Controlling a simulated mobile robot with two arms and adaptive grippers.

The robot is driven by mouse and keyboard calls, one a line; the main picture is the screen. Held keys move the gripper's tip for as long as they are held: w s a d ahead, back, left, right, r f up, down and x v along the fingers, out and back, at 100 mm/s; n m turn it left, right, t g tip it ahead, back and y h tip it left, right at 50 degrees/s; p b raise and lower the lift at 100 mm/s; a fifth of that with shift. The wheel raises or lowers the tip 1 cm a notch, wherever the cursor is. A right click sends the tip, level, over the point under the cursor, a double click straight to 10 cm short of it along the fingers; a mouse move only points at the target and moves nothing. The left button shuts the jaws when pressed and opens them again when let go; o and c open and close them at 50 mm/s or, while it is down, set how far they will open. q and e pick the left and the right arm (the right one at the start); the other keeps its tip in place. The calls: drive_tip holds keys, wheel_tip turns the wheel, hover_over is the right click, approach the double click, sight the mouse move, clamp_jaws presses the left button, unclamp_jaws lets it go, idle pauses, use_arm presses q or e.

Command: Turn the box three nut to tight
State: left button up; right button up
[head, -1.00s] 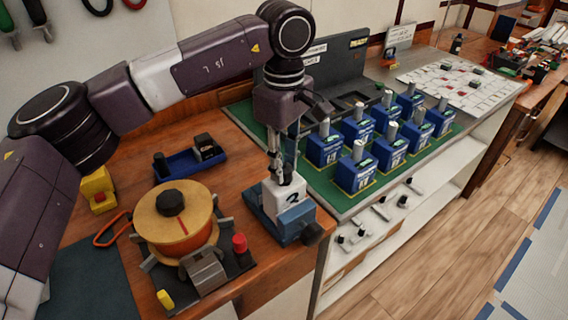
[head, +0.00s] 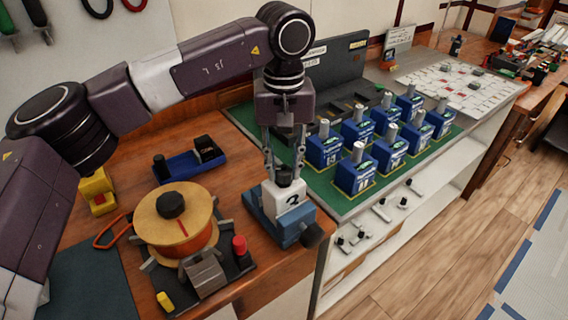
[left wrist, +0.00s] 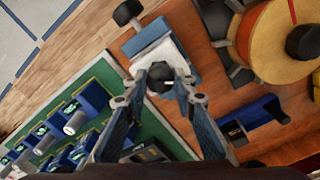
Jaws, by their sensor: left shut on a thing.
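A white box (head: 288,200) with a black mark that is hard to read sits upright in a blue vise (head: 295,234) on the wooden bench. A black nut (head: 284,181) is on top of the box. My left gripper (head: 284,174) points down from above with its fingers on both sides of the nut, shut on it. In the left wrist view, the dark nut (left wrist: 160,84) shows between the fingertips, with the white box (left wrist: 158,53) beneath it. The fingers hide part of the nut, and its tightness cannot be read. My right gripper is not in view.
An orange-and-tan spool (head: 176,222) on a dark base stands left of the vise. A blue tray (head: 190,163) lies behind it. Several blue breaker boxes (head: 354,176) stand in rows on a green mat (head: 330,197) to the right. The bench's front edge is close to the vise.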

sight(283, 168)
use_arm(q)
drive_tip(key=shift+m, duration=0.7)
drive_tip(key=o, duration=1.2)
drive_tip(key=shift+c, duration=0.2)
drive_tip(key=shift+r, duration=0.1)
wheel_tip(283, 168, up, 12)
